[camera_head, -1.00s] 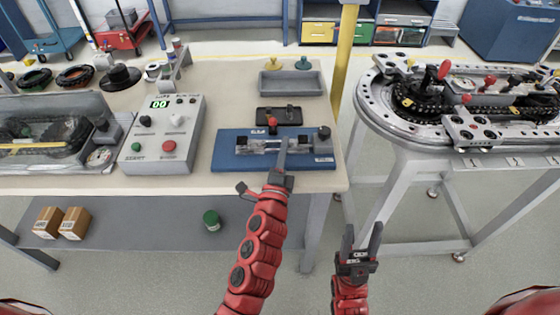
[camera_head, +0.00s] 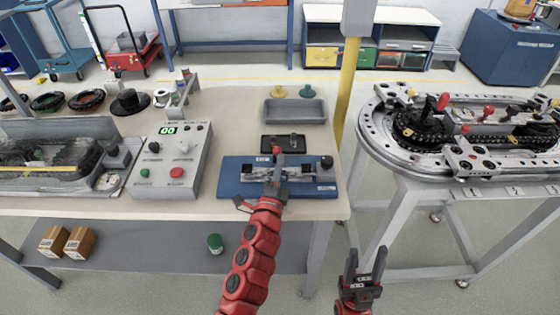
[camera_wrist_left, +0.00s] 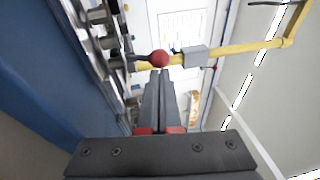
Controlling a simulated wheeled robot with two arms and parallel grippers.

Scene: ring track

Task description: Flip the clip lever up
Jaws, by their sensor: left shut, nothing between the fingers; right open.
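A blue fixture plate (camera_head: 232,186) lies on the workbench, with a metal clip mechanism along it. A lever with a red ball knob (camera_head: 277,150) stands at the back of the fixture; the knob also shows in the left wrist view (camera_wrist_left: 158,58). My left gripper (camera_head: 277,165) is shut and empty, just in front of the lever knob. In the left wrist view the closed fingertips (camera_wrist_left: 163,76) are right below the knob; I cannot tell if they touch. My right gripper (camera_head: 364,262) is open and empty, low in front of the gap between bench and ring track.
A control box (camera_head: 172,160) with buttons stands left of the fixture. A dark tray (camera_head: 283,142) and a grey bin (camera_head: 295,111) lie behind it. A yellow post (camera_head: 347,90) rises at the bench's right end. The ring track (camera_head: 372,135) is at right.

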